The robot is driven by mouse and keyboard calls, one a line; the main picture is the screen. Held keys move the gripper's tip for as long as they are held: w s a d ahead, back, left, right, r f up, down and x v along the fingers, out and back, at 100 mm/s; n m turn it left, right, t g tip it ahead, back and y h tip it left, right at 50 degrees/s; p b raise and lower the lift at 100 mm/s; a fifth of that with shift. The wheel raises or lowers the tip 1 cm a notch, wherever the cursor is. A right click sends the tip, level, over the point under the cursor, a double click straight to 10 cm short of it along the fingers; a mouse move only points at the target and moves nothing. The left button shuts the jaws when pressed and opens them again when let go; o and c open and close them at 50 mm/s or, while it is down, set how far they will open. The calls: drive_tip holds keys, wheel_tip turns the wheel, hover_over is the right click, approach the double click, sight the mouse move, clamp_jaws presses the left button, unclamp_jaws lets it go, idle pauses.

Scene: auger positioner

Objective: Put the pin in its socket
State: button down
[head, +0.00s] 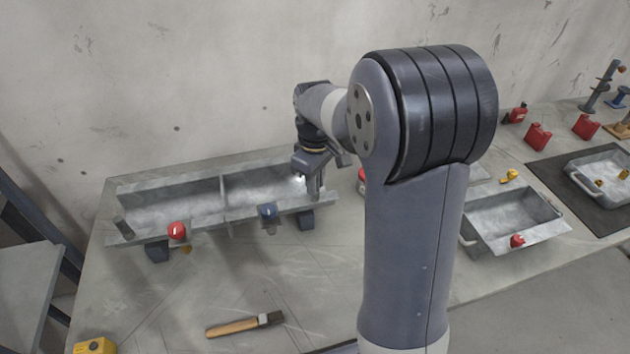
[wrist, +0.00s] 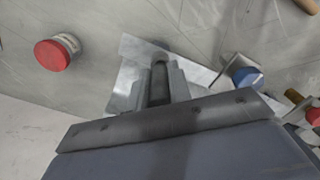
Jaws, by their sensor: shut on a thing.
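My gripper (head: 315,178) is over the right front end of the long grey metal trough (head: 213,228). In the wrist view its fingers (wrist: 159,80) are shut on a dark grey, rounded rod, which looks like the pin (wrist: 159,72). The pin's lower end is hidden, so I cannot tell whether it touches the trough or sits in a socket. No socket can be clearly made out. A blue knob (head: 268,211) and a red knob (head: 177,231) stand at the trough's front edge, with a grey post (head: 122,228) at its left end.
A brush with a wooden handle (head: 232,327) lies on the bench in front. A yellow box (head: 95,346) is at the front left. A red-topped tin (wrist: 55,52) is beside the trough in the wrist view. A grey tray (head: 512,215) stands right of my arm.

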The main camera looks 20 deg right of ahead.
drive_tip(key=shift+f, duration=0.35)
drive_tip(key=shift+f, duration=0.15)
drive_tip(key=shift+s+f+b, duration=0.35)
drive_tip(key=shift+f+b, duration=0.1)
drive_tip(key=shift+f, duration=0.15)
drive_tip(key=c, duration=1.3)
unclamp_jaws()
drive_tip(key=shift+f, duration=0.1)
drive_tip(key=r, duration=1.3)
drive_tip(key=shift+w+r, duration=0.3)
drive_tip(key=shift+r, duration=0.05)
